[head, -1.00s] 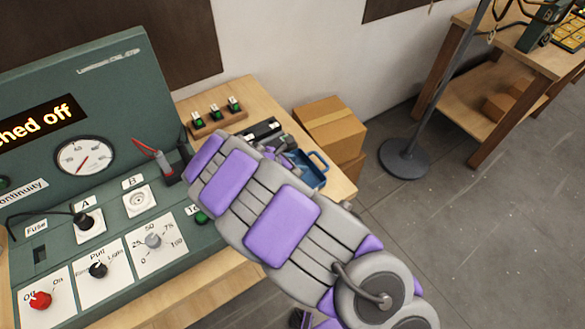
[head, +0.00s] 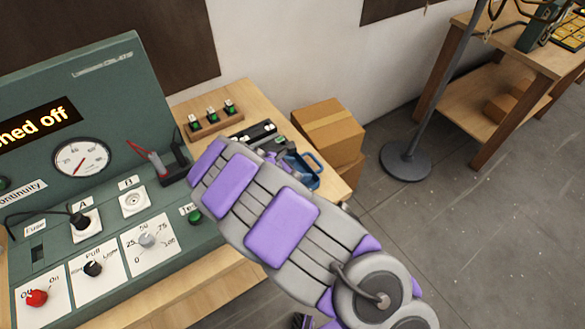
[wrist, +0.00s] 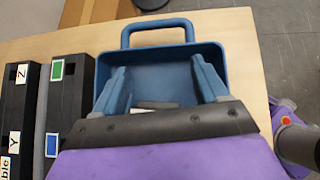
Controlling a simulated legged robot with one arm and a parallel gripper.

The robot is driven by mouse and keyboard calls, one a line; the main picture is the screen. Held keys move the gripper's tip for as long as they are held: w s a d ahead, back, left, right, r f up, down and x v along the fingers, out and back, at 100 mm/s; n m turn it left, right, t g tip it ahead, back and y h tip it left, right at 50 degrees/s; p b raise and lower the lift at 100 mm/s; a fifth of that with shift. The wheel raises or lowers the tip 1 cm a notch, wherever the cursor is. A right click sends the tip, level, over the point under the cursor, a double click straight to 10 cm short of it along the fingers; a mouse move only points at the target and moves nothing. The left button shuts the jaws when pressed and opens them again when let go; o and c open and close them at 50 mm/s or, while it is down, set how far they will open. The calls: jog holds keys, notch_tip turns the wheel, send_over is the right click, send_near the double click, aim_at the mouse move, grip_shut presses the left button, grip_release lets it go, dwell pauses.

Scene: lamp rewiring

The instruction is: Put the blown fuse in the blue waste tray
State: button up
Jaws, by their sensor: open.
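The blue waste tray (wrist: 160,27), with a loop handle at its far side, fills the middle of the wrist view. In the head view the tray (head: 316,180) shows partly beyond my arm. My gripper (wrist: 160,68) is over the tray, its two blue fingers spread wide apart with nothing held between the tips. A small grey and whitish piece (wrist: 152,105) shows low between the fingers, partly hidden by the gripper's dark edge. It may be the blown fuse, but I cannot tell for certain. In the head view my arm hides the gripper.
Black holders with labels Z and Y (wrist: 16,110) and with green and blue squares (wrist: 65,105) stand left of the tray. A green test panel (head: 100,110) is at left. A wooden rack (head: 213,125) with green-based parts stands behind. Cardboard boxes (head: 330,130) are beyond the table edge.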

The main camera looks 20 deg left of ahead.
jog(key=shift+r, duration=0.2)
jog(key=s+a+r, duration=0.1)
jog(key=s+a+r+p, duration=0.1)
jog(key=a, duration=0.1)
jog(key=s+a+r, duration=0.1)
jog(key=shift+s+a+r+p, duration=0.25)
jog(key=shift+s+a+p, duration=0.05)
jog(key=s+a+r+p, duration=0.1)
jog(key=s+r, duration=0.3)
jog(key=s+d+r+m+g, duration=0.15)
jog(key=d+r+m, duration=0.3)
jog(key=d, duration=0.45)
jog(key=d+r+m+g+h, duration=0.1)
jog(key=d+r+m+g, duration=0.3)
jog(key=d, duration=0.5)
jog(key=s+d+r+m+g, duration=0.1)
jog(key=d+r+m, duration=0.4)
jog(key=d, duration=0.4)
jog(key=s+d+r+m+g+y, duration=0.2)
jog(key=s+d+m, duration=0.55)
jog(key=s, duration=0.35)
jog(key=s+m+g+y, duration=0.1)
jog(key=s+m+y, duration=0.3)
jog(key=s+m, duration=0.4)
jog(key=s, duration=0.6)
jog(key=shift+a+r+y, duration=0.15)
jog(key=shift+a+y, duration=0.25)
